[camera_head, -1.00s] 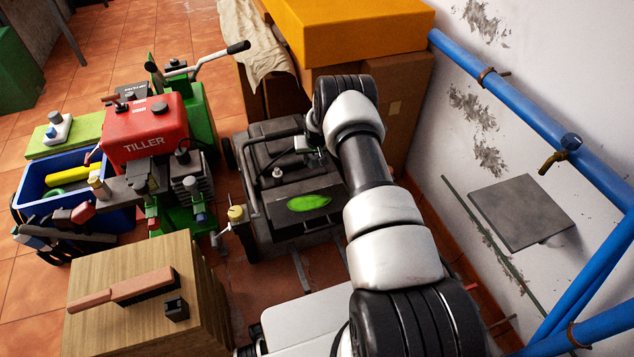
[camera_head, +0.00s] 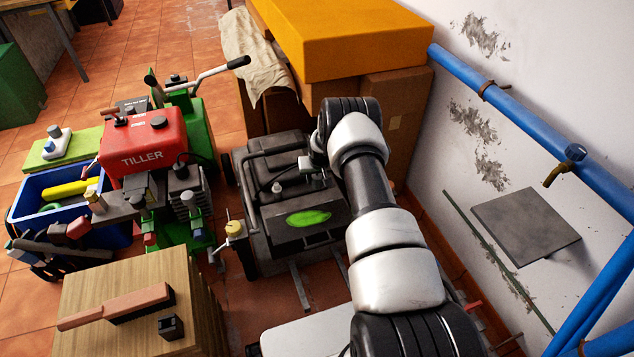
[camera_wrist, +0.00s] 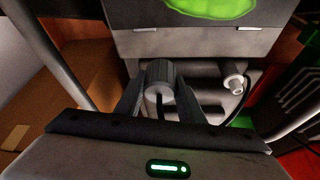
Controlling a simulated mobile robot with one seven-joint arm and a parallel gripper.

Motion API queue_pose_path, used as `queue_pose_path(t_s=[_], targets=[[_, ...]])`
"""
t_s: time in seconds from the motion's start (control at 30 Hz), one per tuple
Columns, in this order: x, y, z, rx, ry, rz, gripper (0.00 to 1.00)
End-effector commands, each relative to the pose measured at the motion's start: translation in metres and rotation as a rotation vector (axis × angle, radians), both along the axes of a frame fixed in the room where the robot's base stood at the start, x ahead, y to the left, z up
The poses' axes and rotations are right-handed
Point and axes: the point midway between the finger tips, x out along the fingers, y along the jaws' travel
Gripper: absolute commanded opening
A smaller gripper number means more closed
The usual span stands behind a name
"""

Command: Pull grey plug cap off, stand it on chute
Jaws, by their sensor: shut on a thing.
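My gripper (camera_wrist: 160,95) is shut on the grey plug cap (camera_wrist: 160,80), a ribbed grey cylinder with a pale round end facing the wrist camera. A black lead runs down from the cap between the fingers. In the wrist view a pale plug-like stub (camera_wrist: 235,84) stands to the right, apart from the cap. In the head view my gripper (camera_head: 309,165) is over the black machine (camera_head: 262,165); the cap is too small to tell there. The machine's sloped dark front with a green oval (camera_head: 308,218) may be the chute; I cannot be sure.
A red tiller (camera_head: 145,145) and a blue crate (camera_head: 30,195) stand to the left. A wooden block (camera_head: 90,285) with a brush (camera_head: 120,305) is at the front left. Cardboard boxes (camera_head: 390,115) stand behind the machine. A blue pipe (camera_head: 500,100) runs along the right wall.

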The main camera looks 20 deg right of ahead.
Motion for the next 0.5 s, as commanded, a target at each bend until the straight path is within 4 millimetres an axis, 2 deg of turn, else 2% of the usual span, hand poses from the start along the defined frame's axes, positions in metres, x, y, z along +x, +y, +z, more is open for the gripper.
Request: queue_pose_path(t_s=[0.03, 0.23, 0.5], targets=[[0.0, 0.0, -0.01, 0.0, 0.0, 0.0, 0.08], [0.0, 0.0, -0.031, 0.0, 0.0, 0.0, 0.08], [0.0, 0.0, -0.049, 0.0, 0.0, -0.001, 0.08]])
